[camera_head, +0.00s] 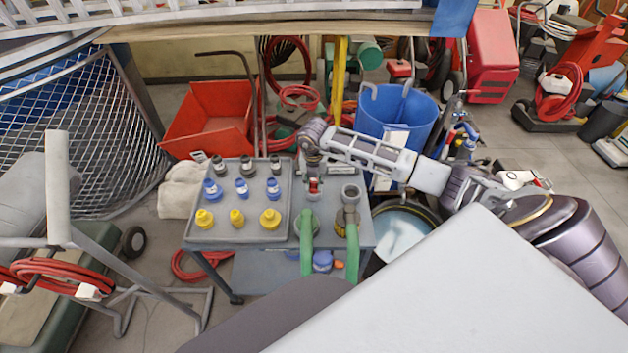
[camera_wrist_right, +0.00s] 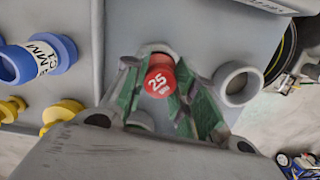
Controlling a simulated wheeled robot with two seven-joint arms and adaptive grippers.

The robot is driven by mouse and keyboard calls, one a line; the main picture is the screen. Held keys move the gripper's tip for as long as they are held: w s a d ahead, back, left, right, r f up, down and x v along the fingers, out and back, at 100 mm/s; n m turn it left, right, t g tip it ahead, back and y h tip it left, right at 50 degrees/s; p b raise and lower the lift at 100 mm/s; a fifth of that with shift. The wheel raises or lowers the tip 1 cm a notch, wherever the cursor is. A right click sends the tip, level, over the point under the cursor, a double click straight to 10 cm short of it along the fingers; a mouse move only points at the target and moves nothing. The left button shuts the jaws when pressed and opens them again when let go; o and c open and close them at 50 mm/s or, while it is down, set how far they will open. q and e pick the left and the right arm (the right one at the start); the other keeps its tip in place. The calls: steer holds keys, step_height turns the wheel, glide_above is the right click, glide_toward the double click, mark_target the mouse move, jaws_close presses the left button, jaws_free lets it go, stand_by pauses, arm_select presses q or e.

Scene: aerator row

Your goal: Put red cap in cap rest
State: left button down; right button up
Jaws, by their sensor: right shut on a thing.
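The red cap (camera_head: 313,186) is between the fingers of my right gripper (camera_head: 313,178), over the right part of the grey table. In the right wrist view the red cap (camera_wrist_right: 160,82), marked 25 in white, sits between the green-padded fingers of my right gripper (camera_wrist_right: 158,88), which is shut on it. A round rim shows just behind the cap; I cannot tell whether they touch. A grey round socket (camera_wrist_right: 238,82) stands right of the fingers, open and empty; it shows in the head view (camera_head: 350,193). I cannot tell which fitting is the cap rest. My left gripper is not in view.
A grey tray (camera_head: 240,238) left of my gripper holds yellow, blue and dark fittings in rows. Two green hoses (camera_head: 306,240) hang at the table's front. A blue bin (camera_head: 396,112) stands behind the table, a red cart (camera_head: 212,122) at back left.

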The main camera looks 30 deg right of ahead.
steer(key=shift+f+b, duration=0.45)
steer(key=shift+f, duration=0.2)
steer(key=o, duration=1.1)
steer(key=shift+r, duration=0.1)
step_height(320, 180, up, 12)
steer(key=s, duration=0.1)
steer(key=shift+a, duration=0.45)
steer(key=shift+s+f, duration=0.1)
steer(key=shift+f, duration=0.1)
